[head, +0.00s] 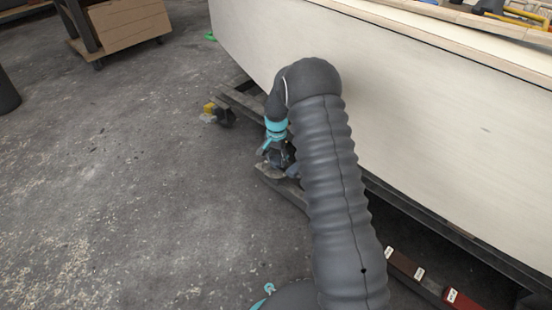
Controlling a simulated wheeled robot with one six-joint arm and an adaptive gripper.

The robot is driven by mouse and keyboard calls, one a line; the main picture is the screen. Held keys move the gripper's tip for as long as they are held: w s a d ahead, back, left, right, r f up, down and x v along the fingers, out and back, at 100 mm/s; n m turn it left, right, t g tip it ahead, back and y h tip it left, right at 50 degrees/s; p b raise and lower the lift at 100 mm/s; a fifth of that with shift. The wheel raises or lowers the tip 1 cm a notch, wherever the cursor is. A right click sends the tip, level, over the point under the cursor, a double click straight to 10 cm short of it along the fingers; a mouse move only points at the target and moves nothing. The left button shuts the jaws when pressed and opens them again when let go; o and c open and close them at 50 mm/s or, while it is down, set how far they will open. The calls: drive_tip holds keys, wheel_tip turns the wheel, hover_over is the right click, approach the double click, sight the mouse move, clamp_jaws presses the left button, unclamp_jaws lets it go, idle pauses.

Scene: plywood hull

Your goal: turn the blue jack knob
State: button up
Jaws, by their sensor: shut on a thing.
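My gripper (277,158) reaches down beside the pale hull, at the low dark support under its edge. Its teal and dark fingers are shut on the blue jack knob, which is small here and mostly hidden by the fingers. Only a little dark blue shows between them, so the knob's angle cannot be told. My dark, ribbed arm covers the area just to the right of the gripper.
The pale plywood hull (430,120) rises close to the right of my arm. A yellow knob (209,108) on a dark fitting sits farther left. Labelled blocks (420,274) lie at lower right. A wheeled cart (125,30) stands at the back left. The left floor is open.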

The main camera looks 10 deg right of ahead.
sight(277, 160)
drive_tip(key=o, duration=1.2)
drive_tip(key=shift+c, duration=0.2)
wheel_tip(277, 160, up, 12)
